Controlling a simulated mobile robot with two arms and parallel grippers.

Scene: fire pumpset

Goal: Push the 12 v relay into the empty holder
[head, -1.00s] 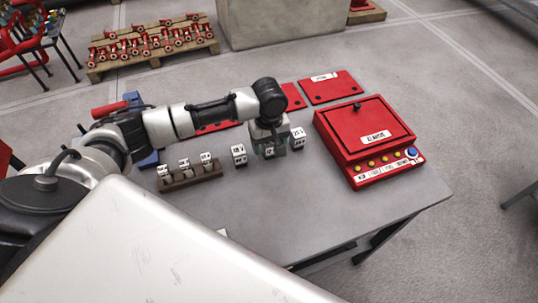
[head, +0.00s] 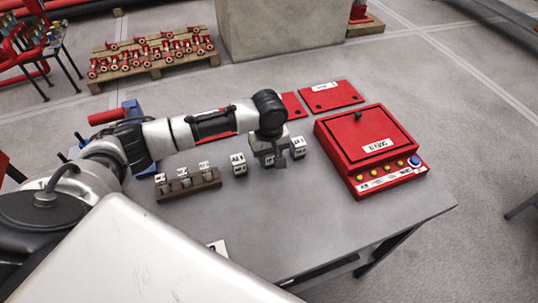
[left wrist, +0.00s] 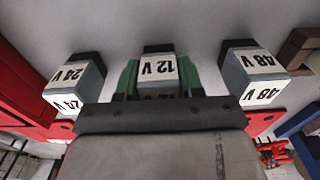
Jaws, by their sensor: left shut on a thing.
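The 12 V relay (left wrist: 158,68) is a small white and grey block with a dark end. It sits between the green fingers of my left gripper (left wrist: 158,78), which is shut on it. In the head view my left gripper (head: 268,158) is low over the table, between two other relays, and mostly hides the 12 V relay. A brown rack (head: 190,191) lies to its left and carries several white-topped relays. I cannot make out an empty holder clearly. My right gripper is not in view.
The 24 V relay (left wrist: 73,83) and 48 V relay (left wrist: 252,75) stand close on either side of the fingers. A red alarm box (head: 372,150) stands at the table's right, with red plates (head: 331,95) behind.

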